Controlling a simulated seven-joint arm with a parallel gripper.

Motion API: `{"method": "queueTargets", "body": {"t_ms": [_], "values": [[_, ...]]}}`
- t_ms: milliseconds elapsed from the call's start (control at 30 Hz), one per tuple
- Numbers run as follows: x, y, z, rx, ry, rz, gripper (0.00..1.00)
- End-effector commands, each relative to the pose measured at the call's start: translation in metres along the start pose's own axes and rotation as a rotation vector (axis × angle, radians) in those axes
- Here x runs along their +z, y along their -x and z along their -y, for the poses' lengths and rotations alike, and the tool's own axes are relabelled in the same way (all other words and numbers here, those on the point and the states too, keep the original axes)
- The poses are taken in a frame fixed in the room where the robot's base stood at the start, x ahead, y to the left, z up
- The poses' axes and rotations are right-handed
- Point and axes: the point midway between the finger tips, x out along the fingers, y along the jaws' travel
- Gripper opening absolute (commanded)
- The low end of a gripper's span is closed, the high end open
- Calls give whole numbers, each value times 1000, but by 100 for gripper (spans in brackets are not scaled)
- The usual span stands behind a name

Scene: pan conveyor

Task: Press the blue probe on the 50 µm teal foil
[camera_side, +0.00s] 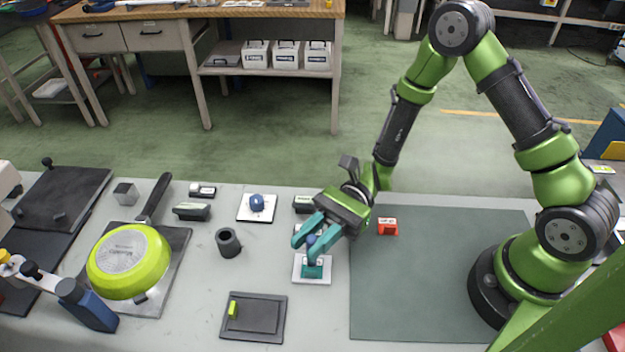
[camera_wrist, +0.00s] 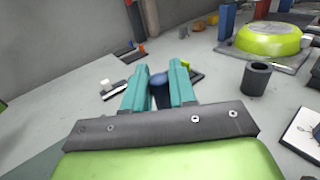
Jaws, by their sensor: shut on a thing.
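My gripper (camera_side: 305,245) has two teal fingers and is shut on the blue probe (camera_side: 311,241). In the wrist view the dark blue probe (camera_wrist: 160,92) sits between the fingertips. The probe is over a white plate (camera_side: 299,277) with a teal patch (camera_side: 314,271), which looks like the teal foil. The fingers partly cover the plate, and I cannot tell whether the probe's tip touches the teal patch. No thickness label is readable.
Left of the gripper are a dark cylinder (camera_side: 228,243), a white card (camera_side: 268,214) with a blue ball, and an upturned lime pan (camera_side: 128,262). A black tray (camera_side: 265,326) lies in front. A red block (camera_side: 388,227) lies right on the mostly clear green mat (camera_side: 440,280).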

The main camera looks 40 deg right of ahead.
Motion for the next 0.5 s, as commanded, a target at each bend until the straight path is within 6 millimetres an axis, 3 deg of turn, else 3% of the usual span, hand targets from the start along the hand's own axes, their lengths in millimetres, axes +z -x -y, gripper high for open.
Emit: {"method": "queueTargets", "body": {"t_ms": [500], "values": [[-6, 0, 0, 0, 0, 0, 0]]}}
